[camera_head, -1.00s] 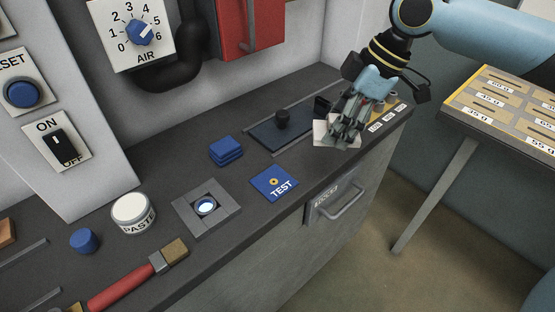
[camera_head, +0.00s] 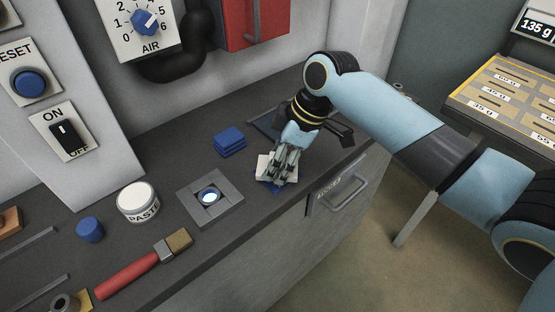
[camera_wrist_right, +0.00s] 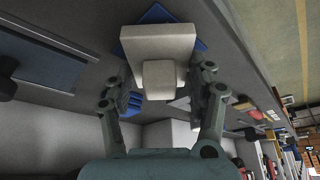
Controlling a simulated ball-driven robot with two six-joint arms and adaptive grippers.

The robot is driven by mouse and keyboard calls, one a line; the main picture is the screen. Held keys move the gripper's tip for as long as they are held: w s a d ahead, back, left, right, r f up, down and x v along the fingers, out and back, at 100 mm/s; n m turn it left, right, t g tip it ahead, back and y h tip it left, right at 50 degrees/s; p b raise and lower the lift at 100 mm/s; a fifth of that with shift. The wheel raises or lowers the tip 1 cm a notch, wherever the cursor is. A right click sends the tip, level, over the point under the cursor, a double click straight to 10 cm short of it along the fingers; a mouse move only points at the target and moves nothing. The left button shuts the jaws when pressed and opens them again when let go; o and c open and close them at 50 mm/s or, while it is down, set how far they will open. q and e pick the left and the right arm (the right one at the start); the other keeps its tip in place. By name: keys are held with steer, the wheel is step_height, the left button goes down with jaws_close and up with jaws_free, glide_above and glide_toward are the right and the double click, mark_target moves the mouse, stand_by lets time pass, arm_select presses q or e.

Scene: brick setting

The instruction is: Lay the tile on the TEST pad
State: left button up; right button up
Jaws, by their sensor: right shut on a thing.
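The pale tile (camera_head: 263,168) is held in my right gripper (camera_head: 281,172), over the blue TEST pad (camera_head: 263,189). In the right wrist view the tile (camera_wrist_right: 158,42) has a pale block on its near side, between the fingers of the right gripper (camera_wrist_right: 158,88). Corners of the blue pad (camera_wrist_right: 156,13) show around the tile there. The tile and fingers hide most of the pad and its lettering. I cannot tell whether the tile touches the pad. My left gripper is not in view.
A square grey fixture (camera_head: 183,205) with a bright round centre lies left of the pad. Blue stacked pieces (camera_head: 229,142) lie behind it. The counter's front edge is close.

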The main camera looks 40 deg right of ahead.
steer(key=shift+f, duration=0.3)
steer(key=shift+f, duration=0.15)
steer(key=o, duration=1.2)
steer(key=v, duration=1.2)
